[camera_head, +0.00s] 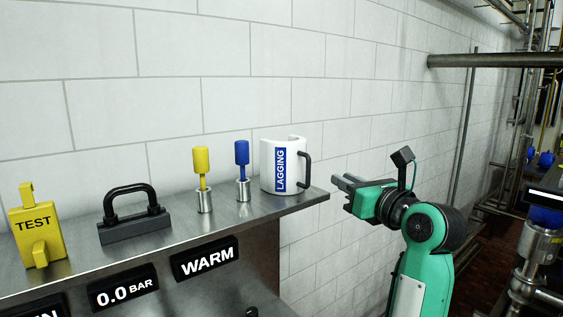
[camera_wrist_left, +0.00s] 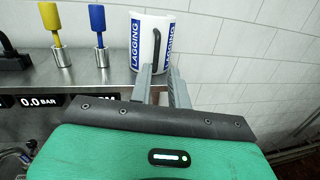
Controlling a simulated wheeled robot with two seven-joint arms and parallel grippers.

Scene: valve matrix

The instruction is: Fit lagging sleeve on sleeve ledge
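The lagging sleeve (camera_head: 284,165) is a white, open-backed half-cylinder with a blue LAGGING label and a dark handle. It stands upright at the right end of a steel shelf (camera_head: 225,220); I cannot tell whether this shelf is the sleeve ledge. The sleeve also shows in the left wrist view (camera_wrist_left: 139,38), beyond my fingers. My left gripper (camera_head: 344,181) is just right of the sleeve and its handle, apart from them in the head view. Its two fingers show a gap with nothing between them in the left wrist view (camera_wrist_left: 159,74). My right gripper is not in view.
A yellow-topped plug (camera_head: 202,165) and a blue-topped plug (camera_head: 242,160) stand left of the sleeve. Further left are a dark handled block (camera_head: 133,225) and a yellow TEST tag (camera_head: 37,232). A tiled wall rises behind; pipes (camera_head: 490,60) run at right.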

